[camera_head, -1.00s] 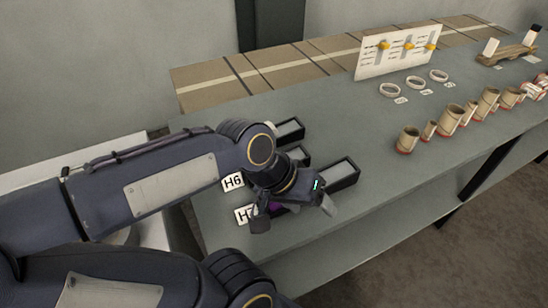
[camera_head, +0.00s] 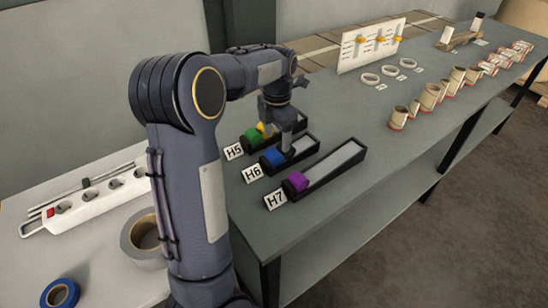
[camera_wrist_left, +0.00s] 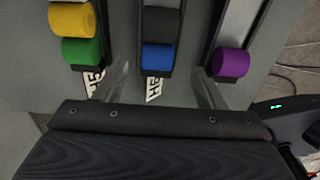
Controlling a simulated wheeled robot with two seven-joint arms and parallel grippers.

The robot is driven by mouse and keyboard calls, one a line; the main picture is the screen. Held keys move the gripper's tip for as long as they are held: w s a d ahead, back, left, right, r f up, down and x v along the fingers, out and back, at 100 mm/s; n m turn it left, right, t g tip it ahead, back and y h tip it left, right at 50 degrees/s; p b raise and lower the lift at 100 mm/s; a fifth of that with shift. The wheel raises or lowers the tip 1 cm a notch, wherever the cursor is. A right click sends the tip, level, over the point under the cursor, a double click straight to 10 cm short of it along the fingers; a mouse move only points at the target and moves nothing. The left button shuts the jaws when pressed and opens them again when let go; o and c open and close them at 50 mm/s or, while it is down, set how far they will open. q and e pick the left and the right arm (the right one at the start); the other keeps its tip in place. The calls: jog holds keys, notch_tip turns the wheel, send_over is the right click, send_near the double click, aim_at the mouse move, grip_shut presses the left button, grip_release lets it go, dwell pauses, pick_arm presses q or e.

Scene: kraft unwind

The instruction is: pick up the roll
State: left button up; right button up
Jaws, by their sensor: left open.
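Rolls sit in three black channels. The channel marked H5 holds a green roll (camera_head: 252,136) and a yellow roll (camera_wrist_left: 71,18). H6 holds a blue roll (camera_head: 272,158) with a black roll (camera_wrist_left: 159,23) behind it. H7 holds a purple roll (camera_head: 298,181). My left gripper (camera_head: 278,132) hangs over the H6 channel, pointing down, with nothing in its jaws. In the left wrist view its open fingers (camera_wrist_left: 163,88) stand apart, with the blue roll (camera_wrist_left: 158,57) beyond the gap between them. The frames do not show which roll is meant.
A grey tape roll (camera_head: 146,240), a blue tape roll (camera_head: 60,294) and a white power strip (camera_head: 95,200) lie on the left surface. White rings (camera_head: 370,79), cardboard tubes (camera_head: 430,97) and a white board (camera_head: 372,45) stand farther right.

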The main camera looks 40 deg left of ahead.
aim_at(275, 152)
pick_arm(q)
jog(key=f, duration=0.6)
jog(key=shift+s+a+f, duration=0.15)
jog(key=shift+a+f, duration=0.05)
jog(key=shift+f, duration=0.15)
jog(key=c, duration=1)
jog(key=shift+r, duration=0.1)
jog(key=shift+c, duration=0.2)
